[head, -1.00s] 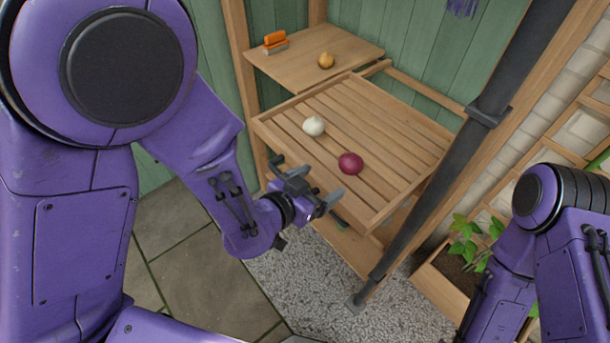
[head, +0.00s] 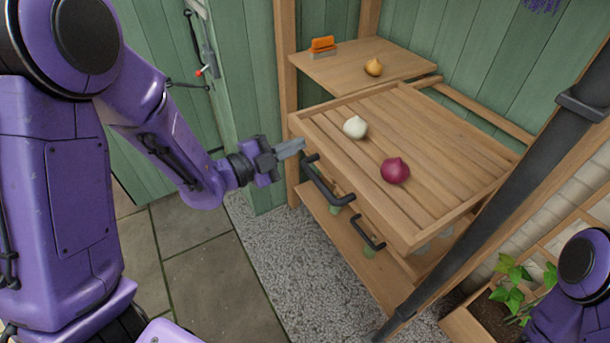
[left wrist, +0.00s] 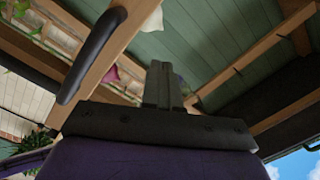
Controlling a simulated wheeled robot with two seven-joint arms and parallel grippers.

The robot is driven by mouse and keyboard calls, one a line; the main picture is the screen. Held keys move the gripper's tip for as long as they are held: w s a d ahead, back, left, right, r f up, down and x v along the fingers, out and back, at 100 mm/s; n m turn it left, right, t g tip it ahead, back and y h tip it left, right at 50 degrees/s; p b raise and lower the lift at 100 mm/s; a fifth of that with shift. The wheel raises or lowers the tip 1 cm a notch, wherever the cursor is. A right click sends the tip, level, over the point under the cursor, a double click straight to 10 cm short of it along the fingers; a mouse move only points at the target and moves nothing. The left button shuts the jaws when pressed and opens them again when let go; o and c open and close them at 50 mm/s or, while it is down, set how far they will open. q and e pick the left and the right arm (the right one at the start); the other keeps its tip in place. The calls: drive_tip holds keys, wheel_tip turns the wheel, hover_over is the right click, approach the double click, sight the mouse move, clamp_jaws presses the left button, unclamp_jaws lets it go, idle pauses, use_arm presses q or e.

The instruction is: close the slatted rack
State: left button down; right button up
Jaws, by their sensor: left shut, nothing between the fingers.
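The slatted rack (head: 440,150) is a wooden pull-out tray that juts forward from the shelf unit. A white bulb (head: 355,127) and a red onion (head: 395,171) lie on its slats. A dark bar handle (head: 328,186) is on its front; a dark handle also shows in the left wrist view (left wrist: 92,52). My left gripper (head: 301,146) is shut and empty, with its fingertips by the left end of the rack's front. I cannot tell whether they touch it. In the left wrist view the closed fingers (left wrist: 163,85) point up beside the wooden frame. My right gripper is out of view.
A fixed shelf (head: 345,68) behind holds an orange brush (head: 322,46) and a yellow onion (head: 373,67). A lower drawer handle (head: 368,231) is below the rack. A dark diagonal post (head: 520,165) stands at the right, near a planter (head: 490,315). Gravel lies in front.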

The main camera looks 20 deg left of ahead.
use_arm(q)
drive_tip(key=s+a+f+m+h+b, duration=0.1)
drive_tip(key=s+a+f+m+b, duration=0.3)
drive_tip(key=a+f+m, duration=0.45)
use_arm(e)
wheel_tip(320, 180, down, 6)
use_arm(q)
drive_tip(key=n+p, duration=0.1)
drive_tip(key=p, duration=0.6)
approach(309, 144)
drive_tip(key=x, duration=0.6)
drive_tip(key=shift+w, duration=0.25)
drive_tip(key=shift+w+d+f, duration=0.1)
drive_tip(key=shift+w+f, duration=0.05)
drive_tip(key=shift+w, duration=0.05)
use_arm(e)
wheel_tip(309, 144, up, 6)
use_arm(q)
drive_tip(key=shift+d+b, duration=0.1)
drive_tip(key=shift+b, duration=0.2)
